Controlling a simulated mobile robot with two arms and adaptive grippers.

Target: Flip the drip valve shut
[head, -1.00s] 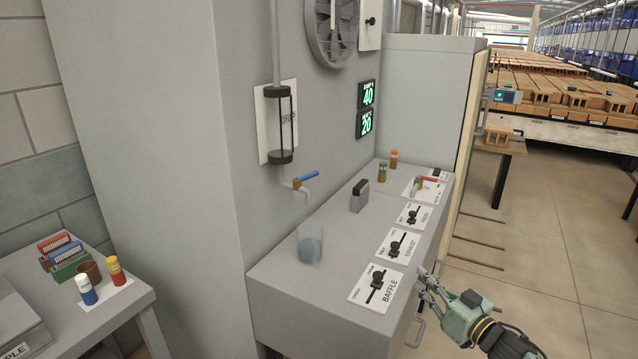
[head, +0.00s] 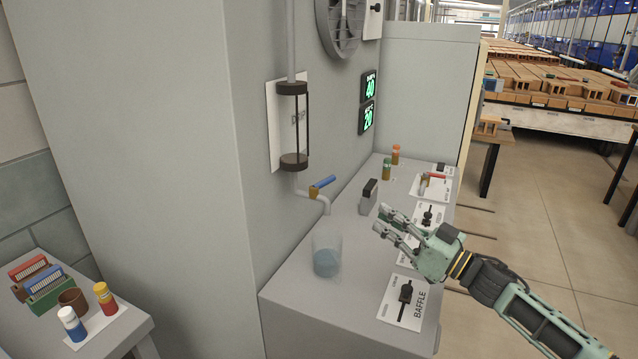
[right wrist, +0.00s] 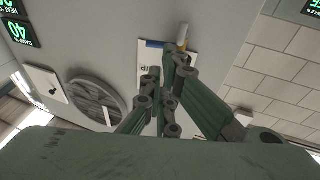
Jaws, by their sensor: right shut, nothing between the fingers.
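The drip valve has a blue lever (head: 323,182) on a brass body (head: 314,192), on the bent pipe below the drip sight glass (head: 293,125) on the grey wall. The lever slants up to the right. A clear cup with bluish liquid (head: 326,256) stands under the spout. My right gripper (head: 382,222) is over the bench, right of the cup and apart from the valve, its fingers pointing left. It is shut and empty. In the right wrist view the fingers (right wrist: 165,105) point toward the blue lever (right wrist: 155,44) and partly cover the valve. My left gripper is not in view.
The bench (head: 300,292) carries a baffle slider (head: 405,295), other label plates partly behind my gripper, a dark-topped grey block (head: 368,197) and small vials (head: 387,168). A side table (head: 125,340) at left holds racks and bottles.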

